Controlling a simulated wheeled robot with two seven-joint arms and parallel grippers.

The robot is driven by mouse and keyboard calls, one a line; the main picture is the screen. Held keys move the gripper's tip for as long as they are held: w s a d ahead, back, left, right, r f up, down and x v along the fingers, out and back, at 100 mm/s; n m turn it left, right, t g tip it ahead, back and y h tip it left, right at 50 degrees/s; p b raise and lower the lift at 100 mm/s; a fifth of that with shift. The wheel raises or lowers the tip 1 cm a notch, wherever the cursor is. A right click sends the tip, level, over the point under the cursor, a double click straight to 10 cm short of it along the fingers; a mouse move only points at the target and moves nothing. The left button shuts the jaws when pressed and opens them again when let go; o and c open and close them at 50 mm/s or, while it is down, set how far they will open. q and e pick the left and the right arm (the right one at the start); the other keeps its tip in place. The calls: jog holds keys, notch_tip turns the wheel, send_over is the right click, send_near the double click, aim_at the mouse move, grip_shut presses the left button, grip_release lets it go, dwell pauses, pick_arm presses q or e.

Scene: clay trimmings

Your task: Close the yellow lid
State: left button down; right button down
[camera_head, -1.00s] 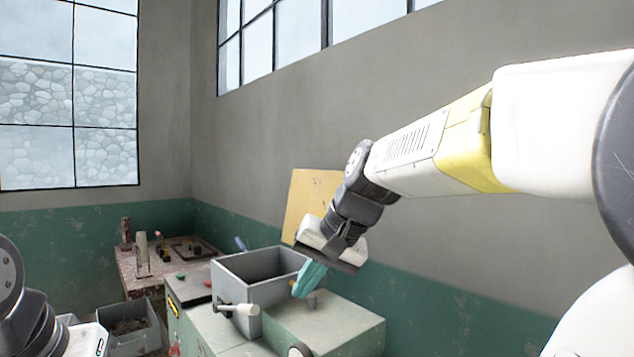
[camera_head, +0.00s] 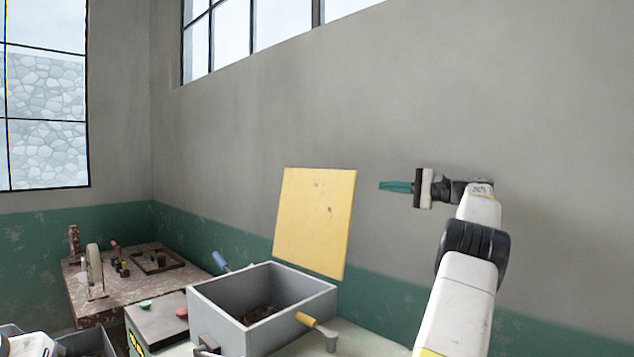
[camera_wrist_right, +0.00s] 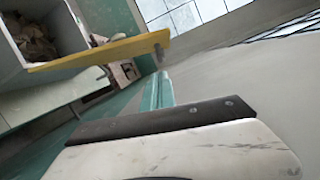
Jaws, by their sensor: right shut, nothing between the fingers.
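The yellow lid (camera_head: 315,222) stands open, nearly upright, at the back right side of the grey box (camera_head: 212,318). The box is open on top, with brown clay-like matter inside. In the right wrist view the lid (camera_wrist_right: 100,51) shows edge-on, beside the open box (camera_wrist_right: 62,20). My right gripper (camera_head: 382,186) is to the right of the lid in the head view, level with its upper part, with its teal fingers shut, empty and pointing left. A gap shows between fingers and lid. The fingers also show in the right wrist view (camera_wrist_right: 157,90). My left gripper is not seen.
A crank with an orange-yellow handle (camera_head: 306,319) and a blue handle (camera_head: 221,261) stick out by the box. A worktable (camera_head: 80,277) with tools stands at the back left. A grey wall (camera_head: 430,90) rises behind the lid. Open air surrounds my right gripper.

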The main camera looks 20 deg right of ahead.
aim_at(353, 181)
jog(key=shift+w+a+r, duration=0.25)
jog(key=shift+w+a, duration=0.85)
jog(key=shift+a, duration=0.3)
jog(key=shift+w+a+r, duration=0.25)
jog(key=shift+w+a, duration=0.85)
jog(key=shift+a, duration=0.25)
jog(key=shift+w+a+r, duration=0.25)
jog(key=shift+w+a, duration=0.85)
jog(key=shift+a, duration=0.3)
